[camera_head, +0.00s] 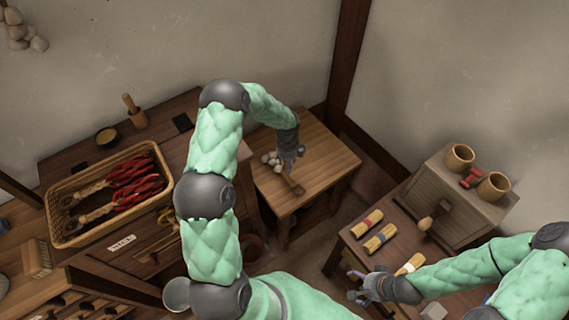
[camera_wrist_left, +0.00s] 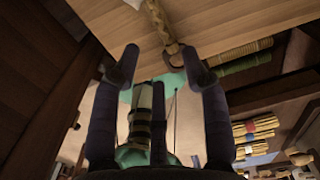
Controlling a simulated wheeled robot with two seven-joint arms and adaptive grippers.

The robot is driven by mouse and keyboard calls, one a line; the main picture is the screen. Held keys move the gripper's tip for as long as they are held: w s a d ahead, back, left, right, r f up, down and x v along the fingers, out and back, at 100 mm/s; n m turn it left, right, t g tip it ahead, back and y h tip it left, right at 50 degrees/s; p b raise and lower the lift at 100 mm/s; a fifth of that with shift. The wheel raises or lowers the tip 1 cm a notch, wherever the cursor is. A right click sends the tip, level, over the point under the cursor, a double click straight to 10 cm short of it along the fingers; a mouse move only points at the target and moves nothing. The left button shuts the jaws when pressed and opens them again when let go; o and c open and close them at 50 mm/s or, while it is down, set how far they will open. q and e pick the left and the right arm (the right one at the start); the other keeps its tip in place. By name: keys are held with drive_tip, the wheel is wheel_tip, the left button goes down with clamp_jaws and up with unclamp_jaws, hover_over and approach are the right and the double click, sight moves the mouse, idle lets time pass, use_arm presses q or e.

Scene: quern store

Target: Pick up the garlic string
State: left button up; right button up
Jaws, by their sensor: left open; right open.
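The garlic string (camera_head: 293,185) lies on the small wooden table, with pale bulbs at its upper left and a tan braided tail pointing down and right. In the left wrist view its braid (camera_wrist_left: 158,22) ends in a loop between and beyond the fingertips. My left gripper (camera_head: 289,160) is above the table, right beside the bulbs, and partly covers the string. It is open and empty in the left wrist view (camera_wrist_left: 160,58), with a finger on each side of the braid. My right gripper (camera_head: 358,287) is open by the right table, away from the string.
A wicker basket (camera_head: 60,232) of red pepper braids stands on the left bench. The right table holds banded yellow bundles (camera_head: 372,238) and a grey box (camera_head: 447,200) with wooden cups (camera_head: 460,157). Pale bulbs (camera_head: 22,32) hang on the wall at upper left. The small table's right side is clear.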

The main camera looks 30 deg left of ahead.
use_arm(q)
drive_tip(key=b, duration=0.2)
hover_over(287, 178)
drive_tip(key=f, duration=0.5)
drive_tip(key=shift+w+a+f, duration=0.15)
drive_tip(key=shift+w+f, duration=0.1)
drive_tip(key=f, duration=0.3)
drive_tip(key=f+b, duration=0.1)
drive_tip(key=f, duration=0.1)
drive_tip(key=shift+s, duration=0.25)
clamp_jaws()
drive_tip(key=shift+r, duration=0.1)
